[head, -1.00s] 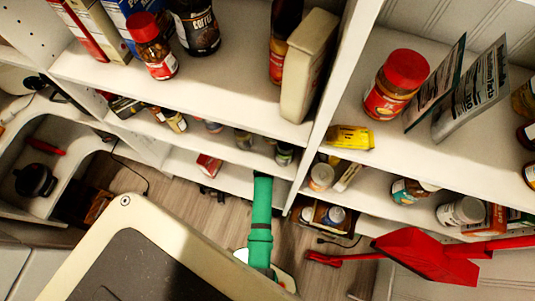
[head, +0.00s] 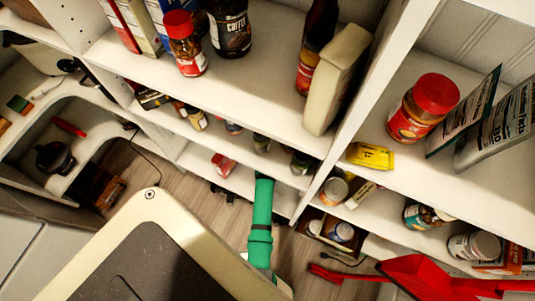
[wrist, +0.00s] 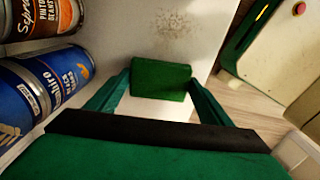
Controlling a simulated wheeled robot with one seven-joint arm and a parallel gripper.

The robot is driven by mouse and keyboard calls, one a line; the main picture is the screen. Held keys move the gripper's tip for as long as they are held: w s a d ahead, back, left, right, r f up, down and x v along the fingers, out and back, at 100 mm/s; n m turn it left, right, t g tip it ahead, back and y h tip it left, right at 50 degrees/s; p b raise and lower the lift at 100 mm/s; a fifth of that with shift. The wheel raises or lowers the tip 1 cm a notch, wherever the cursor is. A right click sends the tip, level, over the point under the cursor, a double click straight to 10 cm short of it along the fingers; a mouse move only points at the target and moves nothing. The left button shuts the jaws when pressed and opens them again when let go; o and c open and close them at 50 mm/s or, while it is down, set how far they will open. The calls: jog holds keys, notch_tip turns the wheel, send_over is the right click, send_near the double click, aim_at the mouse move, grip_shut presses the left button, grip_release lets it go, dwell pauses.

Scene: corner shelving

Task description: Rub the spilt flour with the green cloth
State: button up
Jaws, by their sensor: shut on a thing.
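The green cloth (wrist: 161,80) shows in the wrist view as a small folded block between the two green fingers. My gripper (wrist: 158,77) is shut on it from both sides. The spilt flour (wrist: 178,22) looks like a patch of dark speckles on a white shelf surface (wrist: 118,38), just beyond the cloth and apart from it in the picture. I cannot tell whether the cloth touches the surface. In the head view my green arm reaches down at the lower middle; the gripper, cloth and flour are not visible there.
In the wrist view a blue can (wrist: 45,85) and a pinto beans can (wrist: 40,18) stand close on the left. The shelf edge lies to the right, with wooden floor beyond.

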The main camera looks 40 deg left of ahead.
jog(key=shift+r, duration=3)
notch_tip(320, 180, up, 3)
jog(key=shift+w+d+f, duration=0.1)
jog(key=shift+d+f, duration=0.5)
jog(key=shift+f, duration=0.65)
jog(key=shift+w+d+f, duration=0.1)
jog(key=shift+d+f, duration=0.45)
jog(key=shift+f, duration=0.75)
jog(key=shift+w+d+f, duration=0.1)
jog(key=shift+d+f, duration=0.5)
jog(key=shift+f, duration=0.65)
